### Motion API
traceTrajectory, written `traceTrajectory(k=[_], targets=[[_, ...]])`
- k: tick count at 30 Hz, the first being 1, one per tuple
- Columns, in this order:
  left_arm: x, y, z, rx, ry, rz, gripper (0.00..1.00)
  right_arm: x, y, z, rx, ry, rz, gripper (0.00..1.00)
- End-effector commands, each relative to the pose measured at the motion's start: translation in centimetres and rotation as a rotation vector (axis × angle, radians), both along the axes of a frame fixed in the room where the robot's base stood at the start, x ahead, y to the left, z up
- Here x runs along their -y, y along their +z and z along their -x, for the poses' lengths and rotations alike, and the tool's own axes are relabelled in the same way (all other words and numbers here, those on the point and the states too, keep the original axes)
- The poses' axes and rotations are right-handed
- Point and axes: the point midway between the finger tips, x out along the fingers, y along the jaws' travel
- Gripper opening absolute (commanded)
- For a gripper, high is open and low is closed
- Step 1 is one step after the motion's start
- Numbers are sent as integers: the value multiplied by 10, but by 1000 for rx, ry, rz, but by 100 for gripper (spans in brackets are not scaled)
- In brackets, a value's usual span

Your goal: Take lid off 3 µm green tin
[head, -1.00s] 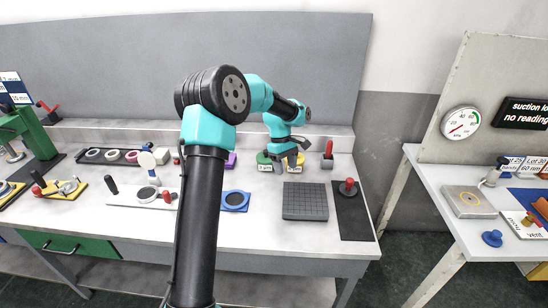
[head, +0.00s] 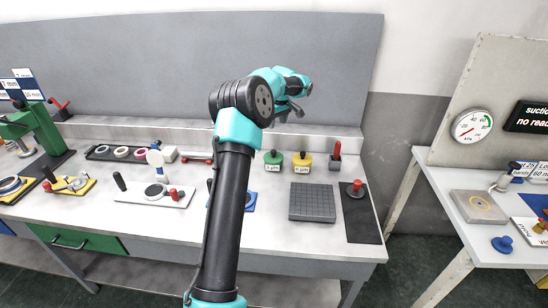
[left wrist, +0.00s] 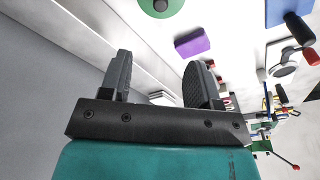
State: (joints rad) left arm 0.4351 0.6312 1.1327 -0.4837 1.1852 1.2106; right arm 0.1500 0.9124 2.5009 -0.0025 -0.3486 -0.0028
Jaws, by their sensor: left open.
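The green tin (head: 273,160) stands upright at the back of the bench, with a dark knob on top and a small white label in front. Its lid appears to be on. The yellow tin (head: 302,162) stands just to its right. My left gripper (head: 292,110) is open and empty, raised above and behind the tins. In the left wrist view the two fingers (left wrist: 160,75) are spread with nothing between them, and the green tin's round top (left wrist: 160,7) shows at the top edge, apart from the fingers. My right gripper is not in view.
A purple block (left wrist: 192,41) lies near the green tin in the left wrist view. A grey grid plate (head: 312,203) and a dark mat (head: 360,214) with a red-knobbed piece lie in front and right. The grey back panel (head: 190,70) rises behind the bench.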

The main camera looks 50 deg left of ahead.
Motion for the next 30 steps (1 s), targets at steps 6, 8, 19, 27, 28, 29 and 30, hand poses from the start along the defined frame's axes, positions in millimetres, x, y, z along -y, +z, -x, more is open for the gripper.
traceTrajectory(k=[6, 8, 19, 27, 28, 29, 30], targets=[[-5, -36, 0, -3, 0, 2, 57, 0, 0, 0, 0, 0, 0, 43], [-7, -47, 0, -4, 0, 2, 57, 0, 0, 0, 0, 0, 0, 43], [-15, -103, -1, -2, 0, 2, 57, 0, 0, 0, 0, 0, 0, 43], [-16, -109, -1, 0, 0, 1, 57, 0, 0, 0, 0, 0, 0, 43], [-16, -109, -1, 0, 0, 1, 57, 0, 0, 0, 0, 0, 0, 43], [-16, -109, -1, 0, 0, 1, 57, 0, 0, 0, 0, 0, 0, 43], [-16, -109, -1, 0, 0, 1, 57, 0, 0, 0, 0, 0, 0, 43]])
